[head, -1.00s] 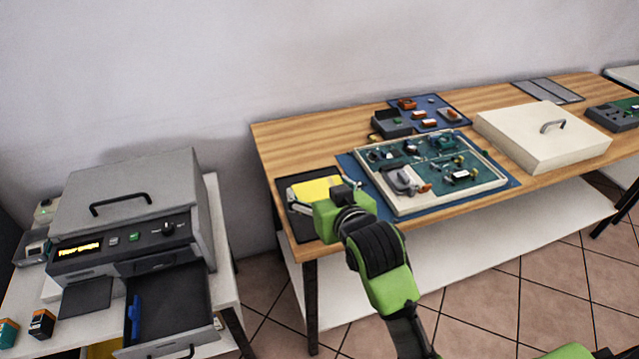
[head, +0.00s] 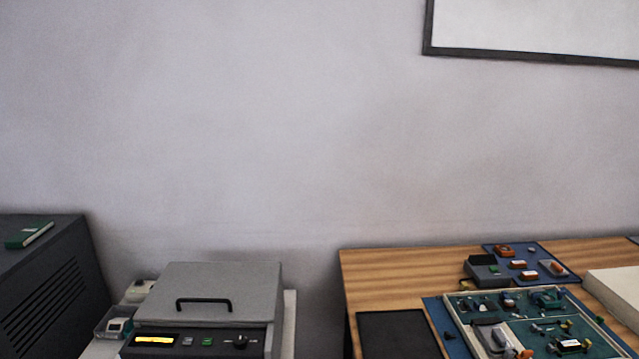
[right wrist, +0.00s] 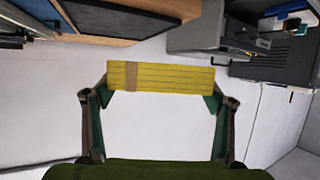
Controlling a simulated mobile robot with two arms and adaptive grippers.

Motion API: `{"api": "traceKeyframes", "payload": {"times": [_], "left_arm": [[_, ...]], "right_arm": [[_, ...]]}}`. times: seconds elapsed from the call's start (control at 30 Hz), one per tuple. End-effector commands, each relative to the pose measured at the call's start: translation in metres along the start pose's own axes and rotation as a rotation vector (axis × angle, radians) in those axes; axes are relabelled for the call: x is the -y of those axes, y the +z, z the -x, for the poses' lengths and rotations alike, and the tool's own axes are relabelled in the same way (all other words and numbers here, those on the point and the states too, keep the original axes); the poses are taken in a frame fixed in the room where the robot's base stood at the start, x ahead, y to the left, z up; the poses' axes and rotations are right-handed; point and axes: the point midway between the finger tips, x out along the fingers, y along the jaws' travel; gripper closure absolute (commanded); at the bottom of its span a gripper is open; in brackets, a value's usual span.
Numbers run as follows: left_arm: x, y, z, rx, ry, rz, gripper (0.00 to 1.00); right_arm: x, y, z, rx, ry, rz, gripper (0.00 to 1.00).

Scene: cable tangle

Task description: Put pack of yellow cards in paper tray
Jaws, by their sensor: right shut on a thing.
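The pack of yellow cards (right wrist: 170,77), with a tan band near its left end, shows in the right wrist view. My right gripper (right wrist: 161,82) is shut on it, with one finger at each end. The pack is held in the air, clear of the surfaces around it. Neither the pack nor my grippers show in the head view. I cannot clearly pick out the paper tray; the front of the grey machine (head: 208,295) is cut off by the lower edge of the head view.
The wooden bench (head: 385,270) carries a bare black mat (head: 400,335) and a tray of electronic parts (head: 525,320). The wrist view also shows this cabinet (right wrist: 272,72).

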Motion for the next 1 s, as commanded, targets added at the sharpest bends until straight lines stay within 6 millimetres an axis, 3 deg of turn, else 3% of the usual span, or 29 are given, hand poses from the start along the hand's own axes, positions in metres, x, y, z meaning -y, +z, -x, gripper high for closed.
{"api": "traceKeyframes", "payload": {"times": [0.3, 0.5, 1.0], "left_arm": [[0.000, 0.000, 0.000, 0.000, 0.000, 0.000, 0.42], [0.000, 0.000, 0.000, 0.000, 0.000, 0.000, 0.42], [0.000, 0.000, 0.000, -0.001, 0.000, 0.000, 0.42]], "right_arm": [[0.015, -0.010, 0.062, -0.001, -0.311, 0.139, 0.48], [0.024, -0.021, 0.092, 0.000, -0.432, 0.185, 0.48], [0.028, -0.024, 0.099, 0.000, -0.462, 0.185, 0.48]]}}
